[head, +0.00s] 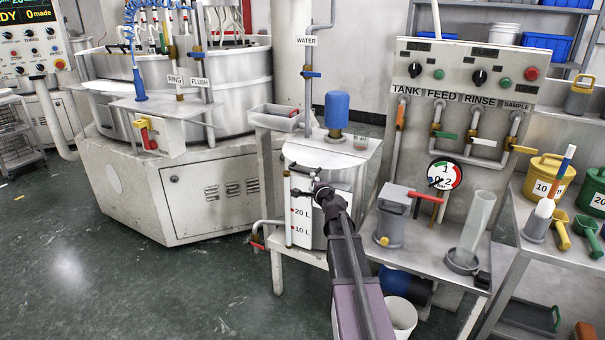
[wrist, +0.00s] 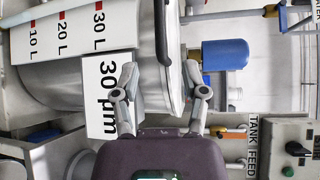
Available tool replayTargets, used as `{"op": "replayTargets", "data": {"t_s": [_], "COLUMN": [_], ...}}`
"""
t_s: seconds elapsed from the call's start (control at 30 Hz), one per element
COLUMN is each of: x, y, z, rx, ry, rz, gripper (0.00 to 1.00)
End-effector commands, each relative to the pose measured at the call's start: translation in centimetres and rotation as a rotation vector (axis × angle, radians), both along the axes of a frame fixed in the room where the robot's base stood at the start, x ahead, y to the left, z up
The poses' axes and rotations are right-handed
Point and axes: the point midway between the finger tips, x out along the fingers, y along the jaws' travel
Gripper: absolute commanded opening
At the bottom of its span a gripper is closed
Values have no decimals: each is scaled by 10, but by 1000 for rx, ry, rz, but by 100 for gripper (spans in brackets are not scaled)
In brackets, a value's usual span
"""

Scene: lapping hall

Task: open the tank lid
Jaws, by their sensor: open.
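The tank (head: 345,180) is a pale vessel with 10 L, 20 L and 30 L marks on its front. Its light grey lid (head: 310,153) lies flat on top and looks closed, with a blue motor (head: 337,110) standing on it. My gripper (head: 303,181) is at the front of the tank, just below the lid. In the wrist view, turned sideways, my gripper (wrist: 162,76) is open, its two fingers either side of the tank's rim area. The lid edge (wrist: 190,72) shows by the right finger; I cannot tell whether it touches. A "30 µm" label (wrist: 108,98) is beside the left finger.
A water pipe (head: 308,90) rises behind the tank at its left. Right of it stand a grey can with a red handle (head: 393,205), a gauge (head: 444,175) and the tank/feed/rinse panel (head: 460,75). A white bucket (head: 402,315) is below. Open floor (head: 150,285) lies left.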

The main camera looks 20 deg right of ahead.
Motion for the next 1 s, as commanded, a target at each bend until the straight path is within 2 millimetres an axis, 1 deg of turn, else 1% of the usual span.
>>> {"op": "replayTargets", "data": {"t_s": [0.03,0.6,0.8,1.0], "x": [9,92,111,118], "y": [-1,-10,-12,-12], "z": [-2,-14,-16,-17], "rx": [0,-2,-1,-1], "ry": [0,0,0,0], "rz": [1,1,1,2], "gripper": [57,57,57,57]}}
